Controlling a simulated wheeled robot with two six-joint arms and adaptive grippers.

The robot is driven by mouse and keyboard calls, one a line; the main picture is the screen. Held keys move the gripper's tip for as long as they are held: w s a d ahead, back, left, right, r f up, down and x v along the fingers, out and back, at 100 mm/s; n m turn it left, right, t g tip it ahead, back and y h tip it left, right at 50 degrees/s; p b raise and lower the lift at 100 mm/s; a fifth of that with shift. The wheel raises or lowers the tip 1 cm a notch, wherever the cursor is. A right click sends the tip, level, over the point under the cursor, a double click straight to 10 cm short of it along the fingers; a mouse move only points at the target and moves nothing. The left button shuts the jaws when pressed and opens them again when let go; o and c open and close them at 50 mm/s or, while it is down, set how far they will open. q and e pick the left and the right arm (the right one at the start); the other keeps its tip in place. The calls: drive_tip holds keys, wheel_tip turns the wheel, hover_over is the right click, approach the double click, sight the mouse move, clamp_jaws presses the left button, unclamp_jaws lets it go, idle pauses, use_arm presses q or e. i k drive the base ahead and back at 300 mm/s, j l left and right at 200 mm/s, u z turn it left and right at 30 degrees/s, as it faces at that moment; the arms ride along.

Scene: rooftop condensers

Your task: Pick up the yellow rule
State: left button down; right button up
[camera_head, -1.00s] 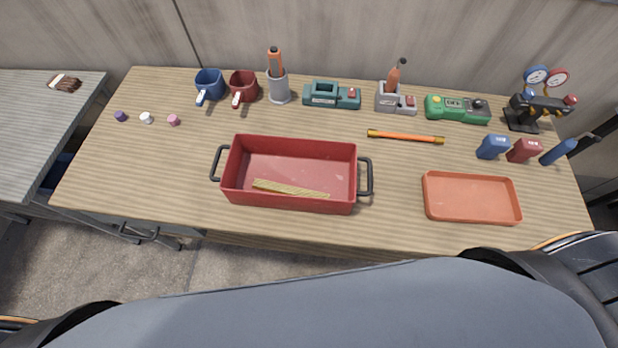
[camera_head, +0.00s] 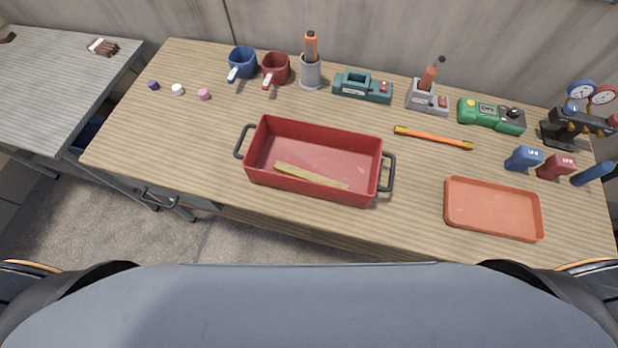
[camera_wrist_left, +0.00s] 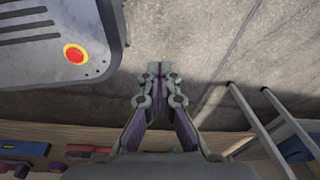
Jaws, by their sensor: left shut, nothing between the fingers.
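The yellow rule (camera_head: 312,176) lies flat on the floor of the red bin (camera_head: 283,188), along its near wall. The bin has a black handle at each end and stands near the front of the wooden bench. My left gripper (camera_wrist_left: 154,72) shows only in the left wrist view. It is shut and empty, over bare concrete floor and away from the rule. My right gripper is in neither view.
An orange tray (camera_head: 492,233) lies to the right of the bin, with an orange bar (camera_head: 433,138) behind it. Cups, a grey holder (camera_head: 311,72) and several devices line the back. A grey side table (camera_head: 60,95) stands at left.

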sight(281, 167)
drive_tip(key=k+j, duration=0.35)
drive_tip(key=k, duration=0.2)
drive_tip(key=k+j, duration=0.4)
drive_tip(key=k, duration=0.15)
